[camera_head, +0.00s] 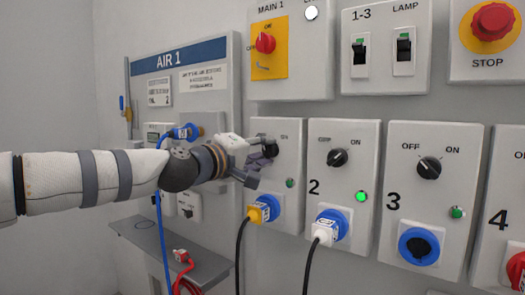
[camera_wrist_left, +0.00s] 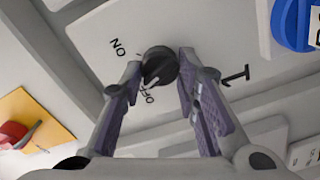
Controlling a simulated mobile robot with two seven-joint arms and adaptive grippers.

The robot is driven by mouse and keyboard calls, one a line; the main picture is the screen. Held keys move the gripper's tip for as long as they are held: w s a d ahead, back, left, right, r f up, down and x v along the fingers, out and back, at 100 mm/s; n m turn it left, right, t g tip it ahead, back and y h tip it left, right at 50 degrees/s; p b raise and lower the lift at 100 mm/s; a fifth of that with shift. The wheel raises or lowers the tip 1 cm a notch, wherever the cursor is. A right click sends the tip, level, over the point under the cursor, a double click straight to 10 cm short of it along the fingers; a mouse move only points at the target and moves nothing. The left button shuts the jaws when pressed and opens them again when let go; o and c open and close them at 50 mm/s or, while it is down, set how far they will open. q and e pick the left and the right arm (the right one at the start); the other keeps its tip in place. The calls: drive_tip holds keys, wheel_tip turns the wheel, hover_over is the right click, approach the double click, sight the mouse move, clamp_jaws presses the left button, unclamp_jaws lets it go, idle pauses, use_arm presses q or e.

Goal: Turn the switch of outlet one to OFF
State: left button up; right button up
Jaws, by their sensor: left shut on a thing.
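The outlet one panel (camera_head: 293,207) carries a black rotary switch (camera_head: 271,149), partly hidden by my left gripper (camera_head: 257,163). In the left wrist view, the round black switch (camera_wrist_left: 160,66) lies between the two fingertips of my left gripper (camera_wrist_left: 161,68), which is shut on it. A pale mark on the switch faces the OFF lettering there; ON is at upper left, and a "1" is on the right. The panel's small lamp (camera_head: 290,183) looks dim green. A plug with a yellow part (camera_head: 259,212) sits in outlet one's blue socket. My right gripper is not in view.
Outlet two (camera_head: 336,197) has a bright green lamp (camera_head: 361,196), and outlet three (camera_head: 428,196) stands to its right. Switch boxes and a red STOP button (camera_head: 492,20) are above. The AIR 1 board (camera_head: 215,62) and a grey shelf (camera_head: 190,262) are at left.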

use_arm(q)
drive_tip(key=shift+n, duration=2.3)
drive_tip(key=o, duration=1.2)
drive_tip(key=shift+c, duration=0.2)
drive_tip(key=v, duration=1.2)
